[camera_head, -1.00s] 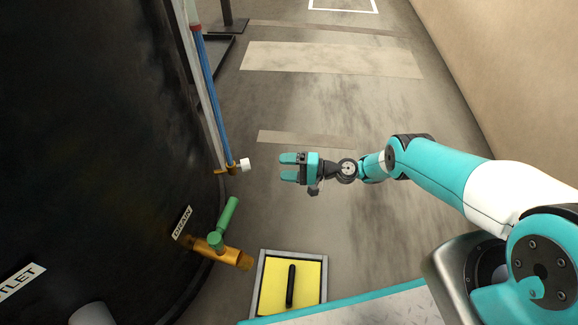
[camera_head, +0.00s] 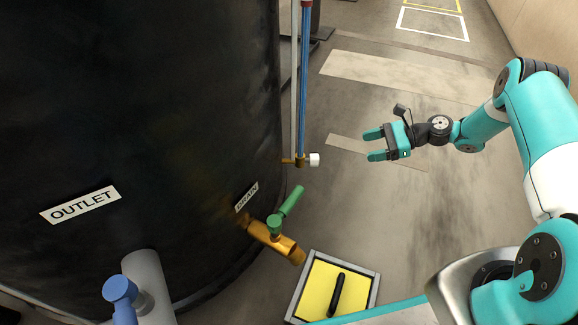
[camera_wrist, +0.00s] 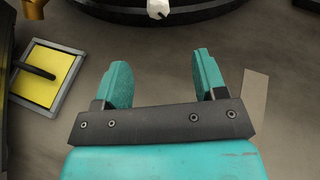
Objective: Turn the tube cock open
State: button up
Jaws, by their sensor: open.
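The tube cock (camera_head: 300,161) is a small brass fitting at the foot of a blue-filled upright tube (camera_head: 304,90) on the side of the dark tank. Its white knob (camera_head: 314,160) sticks out to the right, toward my gripper. My gripper (camera_head: 371,145) is open and empty, to the right of the knob and apart from it, with its fingers pointing at it. In the wrist view, a white knob (camera_wrist: 158,8) shows at the top edge, beyond and between my open fingers (camera_wrist: 161,72); the rest of the cock is cut off there.
A brass drain valve (camera_head: 270,238) with a green lever (camera_head: 289,205) stands below the cock. A grey outlet pipe (camera_head: 150,285) with a blue knob (camera_head: 121,291) is at lower left. A yellow framed panel (camera_head: 318,290) with a black handle lies below. Floor to the right is open.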

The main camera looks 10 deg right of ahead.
jog(key=b, duration=1)
send_near(315, 160)
jog(key=shift+m, duration=0.3)
jog(key=x, duration=0.6)
jog(key=w+f+x, duration=0.1)
jog(key=x, duration=0.3)
jog(key=shift+d, duration=0.25)
jog(key=shift+w, duration=0.1)
jog(key=shift+p, duration=0.35)
jog(key=c, duration=0.9)
